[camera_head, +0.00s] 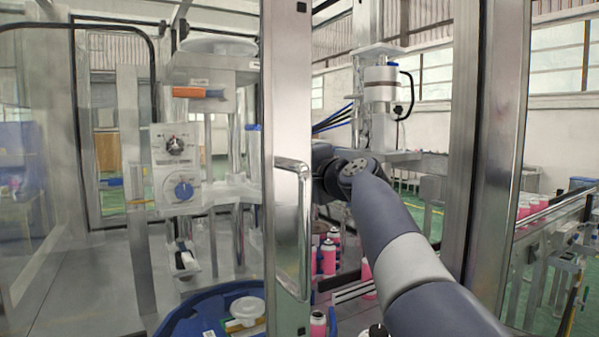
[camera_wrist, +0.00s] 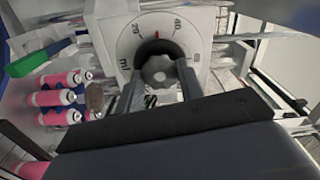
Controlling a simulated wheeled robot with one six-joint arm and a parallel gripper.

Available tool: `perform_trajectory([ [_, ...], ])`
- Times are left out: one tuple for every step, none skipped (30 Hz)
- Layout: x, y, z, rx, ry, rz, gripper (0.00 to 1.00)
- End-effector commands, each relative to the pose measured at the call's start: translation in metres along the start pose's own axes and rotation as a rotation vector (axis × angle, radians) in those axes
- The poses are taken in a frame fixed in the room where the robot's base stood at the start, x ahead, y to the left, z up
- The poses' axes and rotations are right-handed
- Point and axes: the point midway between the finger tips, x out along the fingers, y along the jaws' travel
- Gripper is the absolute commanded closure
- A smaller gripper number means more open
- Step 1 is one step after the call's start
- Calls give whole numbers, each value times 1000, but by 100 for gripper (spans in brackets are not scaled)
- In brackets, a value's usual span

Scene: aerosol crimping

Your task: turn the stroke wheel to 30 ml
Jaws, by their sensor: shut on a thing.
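In the wrist view the stroke wheel is a grey lobed knob (camera_wrist: 158,71) in front of a white round dial face (camera_wrist: 127,45) marked 20, 40, 60 and ml. A red mark (camera_wrist: 156,34) stands at the top of the dial between 20 and 40, about midway. My gripper (camera_wrist: 160,78) has one finger on each side of the knob and is shut on it. In the head view the door post hides my gripper and the wheel; only my arm shows.
In the head view a metal door post with a handle (camera_head: 292,225) stands left of my arm. A control panel (camera_head: 177,165) and a conveyor (camera_head: 550,225) flank it.

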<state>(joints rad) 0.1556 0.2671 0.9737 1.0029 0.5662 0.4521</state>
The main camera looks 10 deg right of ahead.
Motion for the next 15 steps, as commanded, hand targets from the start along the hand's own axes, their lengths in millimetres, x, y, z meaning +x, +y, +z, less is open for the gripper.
perform_trajectory([
  [0,1,0,-1,-2,2,87],
  [0,1,0,-2,-2,2,87],
  [0,1,0,-2,-2,2,87],
  [0,1,0,-2,-2,2,87],
  [0,1,0,-2,-2,2,87],
  [0,1,0,-2,-2,2,87],
  [0,1,0,-1,-2,2,87],
  [0,1,0,-1,-2,2,87],
  [0,1,0,-1,-2,2,87],
  [0,1,0,-1,-2,2,87],
  [0,1,0,-1,-2,2,62],
  [0,1,0,-1,-2,2,59],
  [0,1,0,-1,-2,2,57],
  [0,1,0,-1,-2,2,54],
  [0,1,0,-1,-2,2,51],
])
